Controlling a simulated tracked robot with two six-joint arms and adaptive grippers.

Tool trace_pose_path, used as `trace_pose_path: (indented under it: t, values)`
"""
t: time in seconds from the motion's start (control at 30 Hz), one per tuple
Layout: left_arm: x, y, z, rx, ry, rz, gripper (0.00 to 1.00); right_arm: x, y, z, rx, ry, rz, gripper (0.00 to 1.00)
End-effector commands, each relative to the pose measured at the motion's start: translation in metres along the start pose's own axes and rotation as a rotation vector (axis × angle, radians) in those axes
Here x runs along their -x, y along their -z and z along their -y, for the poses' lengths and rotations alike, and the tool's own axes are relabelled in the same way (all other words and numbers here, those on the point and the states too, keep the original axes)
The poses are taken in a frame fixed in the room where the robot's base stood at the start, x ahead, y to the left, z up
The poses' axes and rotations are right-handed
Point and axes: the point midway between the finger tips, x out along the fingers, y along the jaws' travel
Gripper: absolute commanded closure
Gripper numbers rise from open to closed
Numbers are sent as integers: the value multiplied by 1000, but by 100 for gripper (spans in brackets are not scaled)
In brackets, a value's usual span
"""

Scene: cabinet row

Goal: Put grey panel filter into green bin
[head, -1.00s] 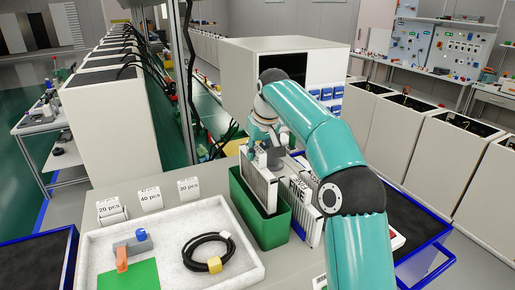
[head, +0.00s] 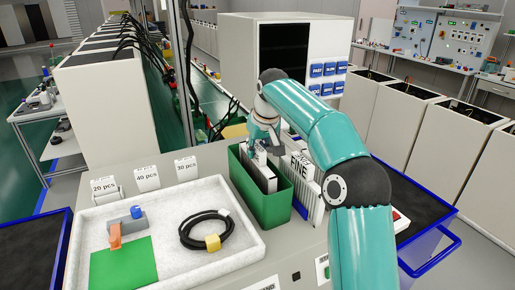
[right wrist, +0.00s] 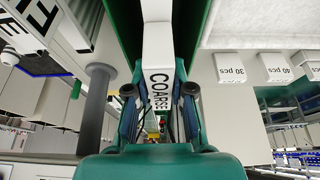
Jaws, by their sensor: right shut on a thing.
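The held panel filter (head: 258,176) is a thin, pale panel standing upright inside the green bin (head: 268,208), its upper part showing at the rim. In the right wrist view its white edge reads COARSE (right wrist: 158,60), with green bin walls (right wrist: 197,25) on both sides. My right gripper (head: 262,150) is at the top of this filter, shut on it; its fingers also flank the filter in the right wrist view (right wrist: 158,98). How far the filter's lower edge is from the bin floor is hidden. My left gripper is out of view.
Another pale panel labelled FINE (head: 300,166) stands just right of the bin. A white tray (head: 82,215) left of the bin holds a coiled black cable (head: 207,232), a green plate (head: 124,264) and small parts. A blue-edged cart (head: 440,256) stands at right.

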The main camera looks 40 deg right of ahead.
Motion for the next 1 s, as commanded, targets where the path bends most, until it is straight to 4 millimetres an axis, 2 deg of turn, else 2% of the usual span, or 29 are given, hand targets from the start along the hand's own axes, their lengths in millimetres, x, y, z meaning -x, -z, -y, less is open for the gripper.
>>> trace_pose_path:
  t: [0.47,0.5,0.63,1.0]
  values:
    - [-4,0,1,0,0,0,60,-4,-2,-1,-1,0,-1,100]
    - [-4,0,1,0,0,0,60,-4,-2,-1,-1,0,-1,71]
    - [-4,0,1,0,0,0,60,-4,-2,-1,-1,-1,-1,50]
    - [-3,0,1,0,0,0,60,-2,-2,-1,-1,-1,0,49]
